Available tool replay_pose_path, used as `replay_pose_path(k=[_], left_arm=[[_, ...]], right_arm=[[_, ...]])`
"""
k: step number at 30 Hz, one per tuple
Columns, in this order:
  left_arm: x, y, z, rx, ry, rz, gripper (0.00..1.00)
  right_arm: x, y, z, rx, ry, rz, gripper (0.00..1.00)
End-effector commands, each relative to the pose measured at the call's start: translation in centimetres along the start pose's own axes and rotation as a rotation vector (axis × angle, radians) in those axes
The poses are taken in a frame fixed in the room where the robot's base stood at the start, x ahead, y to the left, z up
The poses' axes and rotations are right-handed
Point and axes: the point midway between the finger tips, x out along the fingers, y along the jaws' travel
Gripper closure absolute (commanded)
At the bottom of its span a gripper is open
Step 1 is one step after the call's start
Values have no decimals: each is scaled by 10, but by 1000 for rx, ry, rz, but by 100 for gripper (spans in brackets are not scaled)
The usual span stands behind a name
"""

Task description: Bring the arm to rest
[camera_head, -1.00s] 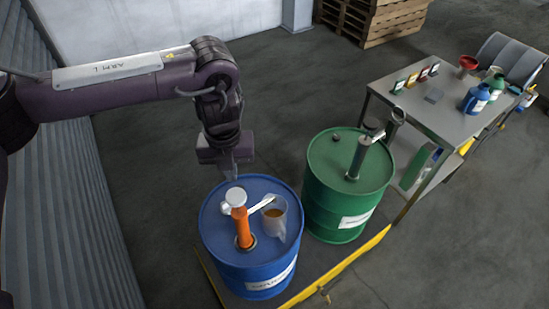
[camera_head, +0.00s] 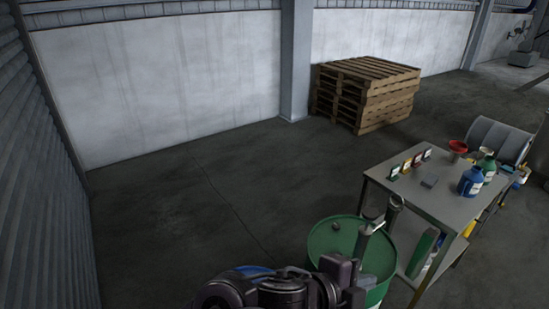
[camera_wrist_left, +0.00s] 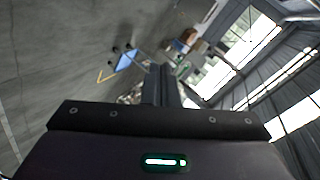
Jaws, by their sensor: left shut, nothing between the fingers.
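My left arm (camera_head: 265,290) is folded in low at the bottom edge of the head view. Its left gripper (camera_head: 356,284) is in front of the green drum in the picture, partly cut off by the frame. In the left wrist view the two fingers (camera_wrist_left: 164,86) lie together with nothing between them. My right gripper is not in view.
The green drum (camera_head: 325,238) with its pump stands behind my arm; a sliver of the blue drum (camera_head: 254,270) shows. A metal table (camera_head: 440,203) with bottles and a red funnel is at right. Pallets (camera_head: 365,95) stand at the back. Floor at left is clear.

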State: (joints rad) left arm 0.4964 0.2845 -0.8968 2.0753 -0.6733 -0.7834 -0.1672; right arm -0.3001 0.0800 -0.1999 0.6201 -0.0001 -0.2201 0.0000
Motion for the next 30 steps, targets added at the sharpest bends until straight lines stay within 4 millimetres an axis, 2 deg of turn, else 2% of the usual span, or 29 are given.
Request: replay_pose_path(k=[3,5,8,9,12,15,18,27,28,30], left_arm=[[-25,-7,40,-328,-138,-93,100],[-41,-3,67,-493,-223,-127,100],[-73,20,116,-770,-384,-163,100],[-88,34,135,-879,-453,-171,100],[-125,74,171,-1111,-613,-180,100],[-156,109,192,-1275,-739,-177,100],[-182,139,204,-1400,-841,-172,100],[-251,213,213,-1685,-1102,-150,100],[-248,221,217,-1695,-1113,-146,100],[-231,237,232,-1689,-1111,-138,100]], right_arm=[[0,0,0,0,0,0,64],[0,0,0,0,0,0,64],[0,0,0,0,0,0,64],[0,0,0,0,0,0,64],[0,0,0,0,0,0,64],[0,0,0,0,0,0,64],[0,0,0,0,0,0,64],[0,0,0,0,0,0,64],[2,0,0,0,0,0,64],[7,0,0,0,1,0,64]])
